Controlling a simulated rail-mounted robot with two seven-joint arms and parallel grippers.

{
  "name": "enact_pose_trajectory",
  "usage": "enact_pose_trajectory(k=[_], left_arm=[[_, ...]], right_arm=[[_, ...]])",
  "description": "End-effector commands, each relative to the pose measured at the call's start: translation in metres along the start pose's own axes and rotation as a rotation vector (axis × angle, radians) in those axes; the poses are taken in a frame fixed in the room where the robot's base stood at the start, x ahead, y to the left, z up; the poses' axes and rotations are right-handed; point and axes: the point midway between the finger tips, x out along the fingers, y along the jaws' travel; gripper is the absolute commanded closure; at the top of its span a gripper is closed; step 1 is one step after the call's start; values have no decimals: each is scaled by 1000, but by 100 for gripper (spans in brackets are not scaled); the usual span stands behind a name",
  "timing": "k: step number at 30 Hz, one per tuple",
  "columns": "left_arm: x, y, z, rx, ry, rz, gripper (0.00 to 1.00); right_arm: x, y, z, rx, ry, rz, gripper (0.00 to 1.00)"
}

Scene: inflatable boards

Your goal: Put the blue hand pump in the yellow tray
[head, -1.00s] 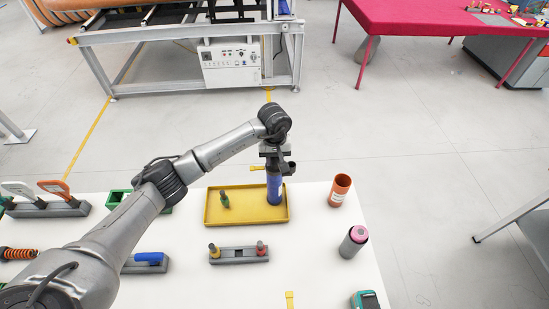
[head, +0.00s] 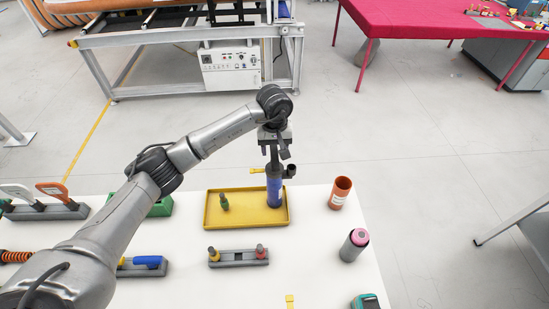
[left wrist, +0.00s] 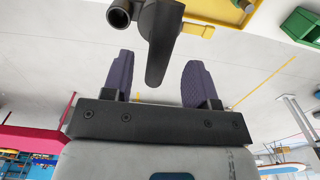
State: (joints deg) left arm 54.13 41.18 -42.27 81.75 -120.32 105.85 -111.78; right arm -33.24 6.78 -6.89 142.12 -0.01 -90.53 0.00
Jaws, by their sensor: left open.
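The blue hand pump (head: 274,190) stands upright in the right end of the yellow tray (head: 240,218). Its dark top has a side spout and a small yellow part. My left gripper (head: 274,147) is open just above the pump. In the left wrist view, the pump's dark handle (left wrist: 162,50) shows between and beyond the open fingers (left wrist: 157,78), with gaps on both sides. A corner of the yellow tray (left wrist: 222,10) shows at the top of that view. My right gripper is not in view.
A small green item (head: 224,202) stands in the tray's left part. A grey holder (head: 238,257) with yellow and red pieces is in front. An orange cup (head: 340,193) and a grey-pink canister (head: 354,245) stand right. A green bin (head: 160,207) is left of the tray.

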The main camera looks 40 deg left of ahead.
Motion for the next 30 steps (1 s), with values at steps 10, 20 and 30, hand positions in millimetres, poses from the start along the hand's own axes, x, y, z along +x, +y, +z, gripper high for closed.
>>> enact_pose_trajectory(k=[10,20,30], left_arm=[[-50,0,0,-1,1,1,47],[-60,0,0,-1,-1,0,47],[-60,0,0,0,-1,0,47]], right_arm=[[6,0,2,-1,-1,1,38],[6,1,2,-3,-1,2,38],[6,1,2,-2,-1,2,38]])
